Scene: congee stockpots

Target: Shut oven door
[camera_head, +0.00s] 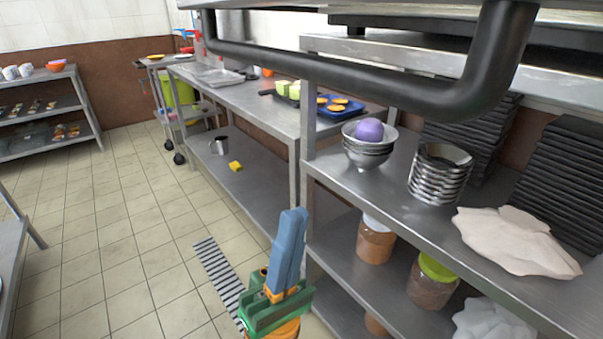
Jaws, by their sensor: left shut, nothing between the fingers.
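A thick black bar handle (380,72) crosses the upper right of the head view, very close to the camera. It is fixed to a grey metal panel (420,12) at the top edge, which looks like the oven door; most of it is outside the view, so its angle cannot be told. My left gripper (294,216) is low in the middle, with blue fingers shut and empty, pointing up. In the picture it is below the handle and apart from it. My right gripper is not in view.
Steel shelving at the right holds metal bowls (368,150), stacked silver rings (440,175), a white cloth (515,242), black trays (562,170) and jars (375,240). A steel table (240,98) stands behind. The tiled floor (130,250) at the left is mostly clear.

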